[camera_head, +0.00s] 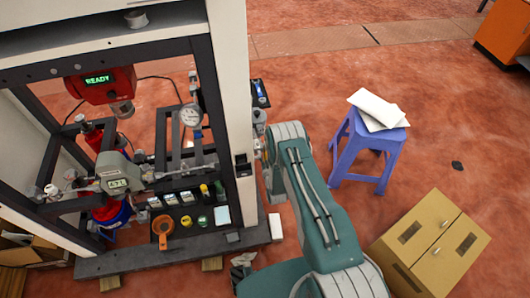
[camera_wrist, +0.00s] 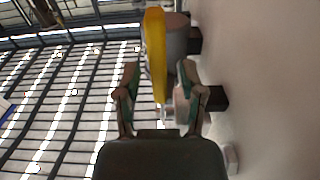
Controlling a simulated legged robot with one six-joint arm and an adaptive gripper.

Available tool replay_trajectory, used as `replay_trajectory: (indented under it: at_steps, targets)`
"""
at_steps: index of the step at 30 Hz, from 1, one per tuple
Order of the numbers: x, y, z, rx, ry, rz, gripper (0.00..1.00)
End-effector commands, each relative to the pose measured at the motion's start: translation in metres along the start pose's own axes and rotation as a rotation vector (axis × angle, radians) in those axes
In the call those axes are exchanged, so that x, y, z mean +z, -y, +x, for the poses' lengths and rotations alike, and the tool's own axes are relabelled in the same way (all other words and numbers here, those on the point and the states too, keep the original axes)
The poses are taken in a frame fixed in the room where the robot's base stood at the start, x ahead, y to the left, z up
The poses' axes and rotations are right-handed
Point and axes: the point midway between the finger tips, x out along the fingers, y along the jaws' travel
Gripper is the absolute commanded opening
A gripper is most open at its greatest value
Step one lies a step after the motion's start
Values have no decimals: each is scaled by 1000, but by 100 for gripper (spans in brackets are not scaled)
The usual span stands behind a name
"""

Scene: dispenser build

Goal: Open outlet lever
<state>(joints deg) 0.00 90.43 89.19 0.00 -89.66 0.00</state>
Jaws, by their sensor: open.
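In the wrist view, a long yellow lever (camera_wrist: 155,45) stands upright in the picture, and its lower part reaches between the fingers of my gripper (camera_wrist: 157,92). The fingers are apart on either side of it, and I cannot tell whether either one touches it. A grey cylindrical fitting (camera_wrist: 178,38) sits right beside the lever, by a pale wall. In the head view, my gripper is at the right side of the white cabinet post (camera_head: 232,90), largely hidden by my own arm. The lever cannot be made out there.
The rig's dark lower shelf (camera_head: 180,255) holds several small containers and an orange cup (camera_head: 163,228). A blue stool (camera_head: 365,150) with white sheets stands to the right.

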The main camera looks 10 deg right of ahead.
Motion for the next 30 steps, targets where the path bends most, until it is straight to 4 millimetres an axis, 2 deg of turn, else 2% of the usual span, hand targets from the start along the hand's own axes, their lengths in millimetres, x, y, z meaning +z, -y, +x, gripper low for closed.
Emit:
replay_trajectory:
  at_steps: [7,8,9,11,12,23,30]
  targets:
    - [0,0,2,0,0,0,51]
    - [0,0,2,0,0,0,47]
    - [0,0,2,0,0,0,29]
    - [0,0,1,0,0,0,2]
    - [0,0,1,0,0,0,0]
    - [0,0,1,-1,15,0,0]
    - [-2,0,-3,-1,110,0,0]
